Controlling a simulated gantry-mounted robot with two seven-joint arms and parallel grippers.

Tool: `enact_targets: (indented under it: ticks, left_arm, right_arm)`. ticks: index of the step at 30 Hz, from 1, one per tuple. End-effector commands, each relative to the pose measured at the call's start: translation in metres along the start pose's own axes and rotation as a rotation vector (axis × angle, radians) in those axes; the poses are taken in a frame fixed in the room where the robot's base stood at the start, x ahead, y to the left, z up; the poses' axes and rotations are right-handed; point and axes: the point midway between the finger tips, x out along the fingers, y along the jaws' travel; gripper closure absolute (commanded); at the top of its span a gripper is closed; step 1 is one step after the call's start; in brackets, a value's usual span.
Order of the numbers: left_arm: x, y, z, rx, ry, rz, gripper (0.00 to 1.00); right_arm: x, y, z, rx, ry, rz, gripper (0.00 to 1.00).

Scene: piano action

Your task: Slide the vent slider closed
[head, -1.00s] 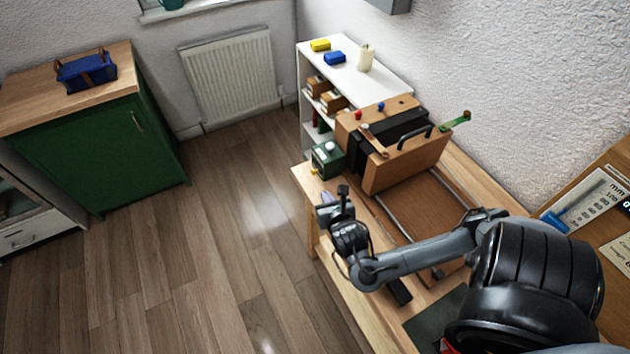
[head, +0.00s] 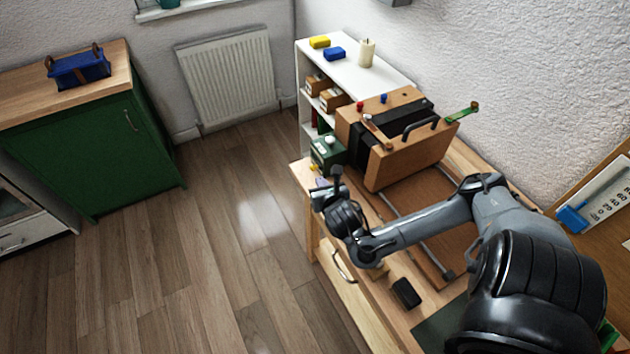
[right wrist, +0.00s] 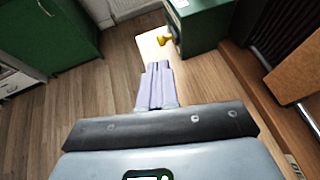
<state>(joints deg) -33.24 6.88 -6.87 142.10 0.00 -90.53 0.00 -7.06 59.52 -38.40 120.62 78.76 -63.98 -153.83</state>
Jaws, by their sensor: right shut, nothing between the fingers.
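My right gripper (head: 322,184) is by the left edge of the wooden bench, on the near side of a small green box (head: 327,152). Its lilac fingers (right wrist: 160,84) are shut with nothing between them. In the right wrist view they point toward the green box (right wrist: 200,26) and a yellow knob (right wrist: 164,40) low at its side, apart from both. The box carries a white knob (head: 330,140) on top. I cannot tell which part is the vent slider. My left gripper is out of view.
A brown case with black bellows (head: 358,160) and a handle (head: 421,129) stands right of the green box. A white shelf (head: 382,75) stands behind. A black block (head: 406,293) lies on the bench (head: 392,270). Open floor lies left.

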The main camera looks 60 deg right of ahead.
Motion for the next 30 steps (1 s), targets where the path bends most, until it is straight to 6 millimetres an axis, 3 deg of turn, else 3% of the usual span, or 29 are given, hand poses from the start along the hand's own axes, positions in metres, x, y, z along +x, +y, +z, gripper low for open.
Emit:
enact_targets:
  ticks: [1, 4, 21, 30]
  left_arm:
    - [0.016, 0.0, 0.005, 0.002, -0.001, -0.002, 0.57]
    - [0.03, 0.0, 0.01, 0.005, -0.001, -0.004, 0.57]
    - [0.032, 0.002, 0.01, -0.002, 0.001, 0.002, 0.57]
    - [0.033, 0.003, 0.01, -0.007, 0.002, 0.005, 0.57]
  right_arm:
    - [0.011, -0.001, -0.006, -0.003, -0.003, -0.001, 1.0]
    - [0.022, -0.001, -0.006, -0.004, -0.004, -0.004, 1.0]
    - [0.072, -0.001, 0.0, 0.002, 0.0, -0.004, 1.0]
    - [0.082, -0.001, 0.0, -0.001, 0.001, -0.002, 1.0]
